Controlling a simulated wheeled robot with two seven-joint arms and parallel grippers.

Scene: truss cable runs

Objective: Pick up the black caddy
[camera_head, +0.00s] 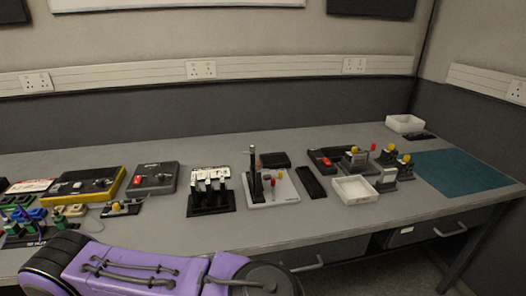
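A black caddy-like holder (210,205) stands on the grey table, left of the middle. Several dark upright pieces rise from it, and a white labelled part shows at its back. I cannot tell for sure that this is the caddy the task names. A purple and black link of my own arm crosses the bottom of the view, in front of the table edge and apart from the holder. Neither gripper shows in this view.
A light board with a black upright post (278,192) stands right of the holder. A flat black tray (311,182) and a white bin (355,190) lie further right. Grey and yellow boxes (85,186) crowd the left. A teal mat (460,172) lies clear at far right.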

